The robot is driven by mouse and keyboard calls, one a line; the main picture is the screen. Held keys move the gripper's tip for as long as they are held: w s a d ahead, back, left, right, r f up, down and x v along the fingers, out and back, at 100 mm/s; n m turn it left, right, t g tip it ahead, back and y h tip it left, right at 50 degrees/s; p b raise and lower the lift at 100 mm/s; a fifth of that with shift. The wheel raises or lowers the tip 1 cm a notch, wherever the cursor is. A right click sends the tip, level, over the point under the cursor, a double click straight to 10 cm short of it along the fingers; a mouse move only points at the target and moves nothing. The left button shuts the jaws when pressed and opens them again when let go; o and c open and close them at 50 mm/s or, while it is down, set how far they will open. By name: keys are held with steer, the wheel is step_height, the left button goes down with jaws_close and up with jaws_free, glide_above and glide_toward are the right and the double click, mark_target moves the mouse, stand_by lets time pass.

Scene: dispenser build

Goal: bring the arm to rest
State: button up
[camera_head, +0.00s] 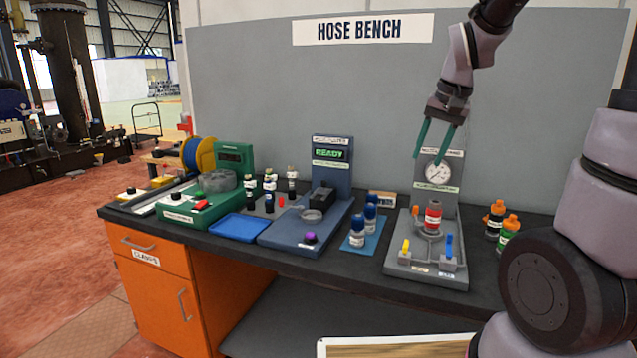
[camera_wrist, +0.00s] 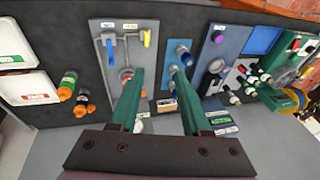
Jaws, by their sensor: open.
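My gripper (camera_head: 435,145) is raised above the right part of the bench, in front of the grey back panel. Its two green fingers point down and stand apart, with nothing between them. In the wrist view the fingers (camera_wrist: 158,95) are spread over the bench top, also empty. A gap shows between the fingers and the red container. My arm comes down from the top right.
The bench (camera_head: 340,265) holds a blue READY station (camera_head: 320,222), a blue tray (camera_head: 239,227), a green station (camera_head: 190,208) and white-and-blue bottles (camera_head: 357,230). Orange-capped bottles (camera_head: 508,230) stand right of the gauge station. White bins (camera_wrist: 30,88) show in the wrist view. Air around the gripper is clear.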

steer(key=s+r+t, duration=0.4)
steer(key=s+r, duration=0.5)
steer(key=s, duration=0.5)
steer(key=shift+s+a+r, duration=0.15)
steer(key=shift+s+r, duration=0.1)
